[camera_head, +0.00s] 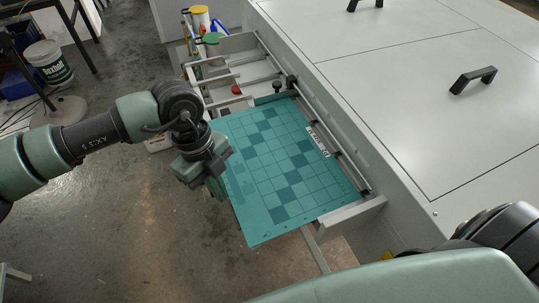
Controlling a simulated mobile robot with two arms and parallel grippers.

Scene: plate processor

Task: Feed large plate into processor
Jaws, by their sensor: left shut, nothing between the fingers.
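The large teal plate (285,180) with a grid of lighter and darker squares lies on the feed shelf of the processor (395,80). Its right edge is close along the rail at the machine's side, and its near left corner sticks out past the shelf. My left gripper (219,190) is shut and empty at the plate's left edge, pointing down; I cannot tell whether it touches the plate. My right arm shows at the lower right, but its gripper is out of view.
Bottles (201,19) and tools stand at the shelf's far end. A small red knob (236,89) sits near the plate's far edge. Black handles (473,79) stick up from the processor's lid. A white bucket (48,62) stands on the floor at far left. The floor below is mostly clear.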

